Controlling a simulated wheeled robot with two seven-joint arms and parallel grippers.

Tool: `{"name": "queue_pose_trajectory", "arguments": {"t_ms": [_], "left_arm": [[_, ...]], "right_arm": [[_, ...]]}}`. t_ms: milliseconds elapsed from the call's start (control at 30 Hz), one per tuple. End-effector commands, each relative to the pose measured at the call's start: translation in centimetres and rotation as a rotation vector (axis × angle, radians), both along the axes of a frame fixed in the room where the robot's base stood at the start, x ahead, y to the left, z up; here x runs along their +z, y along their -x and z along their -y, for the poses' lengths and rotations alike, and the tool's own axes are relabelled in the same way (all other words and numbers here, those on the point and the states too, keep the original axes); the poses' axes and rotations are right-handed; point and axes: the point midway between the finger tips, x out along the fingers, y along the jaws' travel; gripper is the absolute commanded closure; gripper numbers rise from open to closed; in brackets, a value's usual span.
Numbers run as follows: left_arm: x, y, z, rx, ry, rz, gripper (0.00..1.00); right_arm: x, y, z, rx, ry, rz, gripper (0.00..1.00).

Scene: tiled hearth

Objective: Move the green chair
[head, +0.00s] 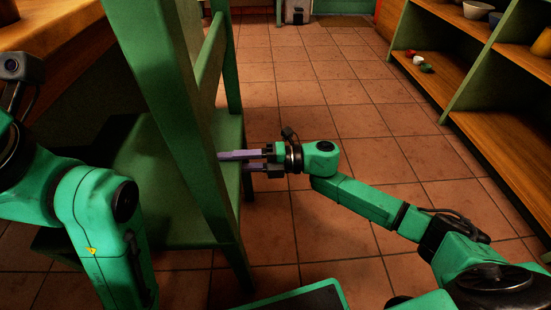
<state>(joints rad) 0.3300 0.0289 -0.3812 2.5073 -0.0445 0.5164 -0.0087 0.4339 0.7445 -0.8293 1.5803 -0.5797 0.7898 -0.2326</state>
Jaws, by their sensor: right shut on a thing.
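The green chair (165,90) stands upright, large and close, on the left side of the head view. Its back posts rise past the top edge and its seat shows behind the near post. My right gripper (232,161) comes in from the right at about seat height. Its pale fingers are shut on the chair near the back post and seat edge; the exact contact is partly hidden. My left arm is in front of the chair at the left, but its gripper fingers do not show.
A wooden counter (48,28) is at the upper left, close to the chair. Green shelves with wooden boards (505,140) line the right side, holding bowls and small items. The tiled floor (335,95) between is clear. A small grey bin-like object (297,12) stands far back.

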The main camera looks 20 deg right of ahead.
Motion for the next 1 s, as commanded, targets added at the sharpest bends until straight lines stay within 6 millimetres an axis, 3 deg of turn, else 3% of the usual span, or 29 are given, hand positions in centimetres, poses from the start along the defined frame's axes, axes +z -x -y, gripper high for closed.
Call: {"name": "queue_pose_trajectory", "arguments": {"t_ms": [100,133,200,233,733,1000], "left_arm": [[-0.1,0.0,0.0,0.0,0.0,0.0,0.45],[-0.1,0.0,0.0,-0.001,0.0,0.0,0.45],[-0.1,0.0,0.0,-0.001,0.0,0.0,0.45],[-0.1,0.0,0.0,-0.001,0.0,0.0,0.45],[0.0,0.0,0.0,-0.001,0.0,0.0,0.45],[0.0,0.0,0.0,-0.001,0.0,0.0,0.45]], "right_arm": [[-0.6,0.4,-0.2,0.008,0.008,-0.008,1.0],[-0.6,0.4,-0.2,0.009,0.007,-0.007,0.55],[-0.6,0.4,-0.2,0.009,0.007,-0.007,0.28],[-0.5,0.3,-0.2,0.009,0.006,-0.006,0.25],[-0.1,0.2,0.1,0.005,0.002,-0.001,0.25],[-0.2,1.1,4.7,0.002,0.004,-0.003,0.25]]}}
